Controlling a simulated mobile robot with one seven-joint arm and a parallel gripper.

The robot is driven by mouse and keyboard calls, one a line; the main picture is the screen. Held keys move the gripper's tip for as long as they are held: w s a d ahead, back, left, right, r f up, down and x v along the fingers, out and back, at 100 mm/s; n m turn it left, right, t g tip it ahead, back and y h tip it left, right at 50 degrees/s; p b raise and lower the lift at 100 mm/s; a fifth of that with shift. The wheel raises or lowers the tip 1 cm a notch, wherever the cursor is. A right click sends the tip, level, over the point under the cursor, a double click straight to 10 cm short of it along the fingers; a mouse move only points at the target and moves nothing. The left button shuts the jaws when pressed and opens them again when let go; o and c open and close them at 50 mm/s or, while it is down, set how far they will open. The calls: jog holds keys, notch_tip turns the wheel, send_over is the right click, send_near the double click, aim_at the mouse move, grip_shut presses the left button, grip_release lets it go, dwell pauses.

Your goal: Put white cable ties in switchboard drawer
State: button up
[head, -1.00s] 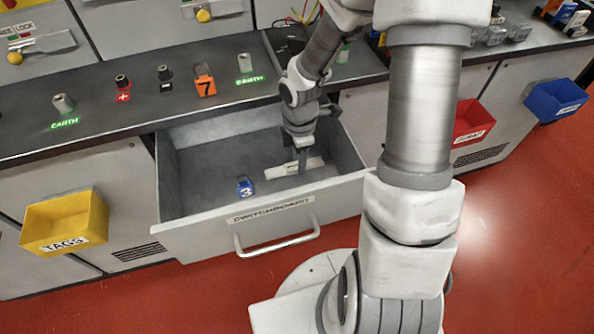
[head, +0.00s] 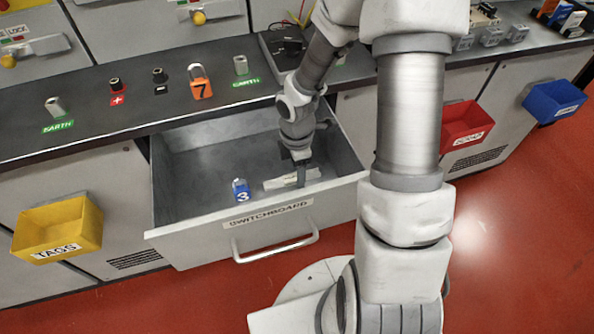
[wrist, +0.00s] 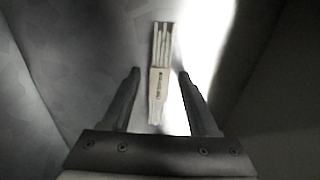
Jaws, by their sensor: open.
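The white cable ties (head: 290,180) are a narrow bundle inside the open switchboard drawer (head: 250,238), right of its middle. In the wrist view the bundle (wrist: 158,82) has a printed band around it and lies lengthwise between my two fingers. My gripper (head: 301,178) reaches down into the drawer at the bundle. In the wrist view my gripper (wrist: 158,75) is open, with a gap on both sides of the ties. The ties appear to lie on the drawer floor. The head view partly hides them behind my fingers.
A blue padlock marked 3 (head: 240,189) is in the drawer, left of the ties. The drawer walls surround my gripper. An orange padlock marked 7 (head: 200,85) stands on the counter. A yellow TAGS bin (head: 58,228), a red bin (head: 466,124) and a blue bin (head: 555,101) hang on the fronts.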

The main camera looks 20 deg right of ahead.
jog(key=shift+r, duration=0.1)
notch_tip(320, 180, up, 12)
jog(key=p, duration=0.5)
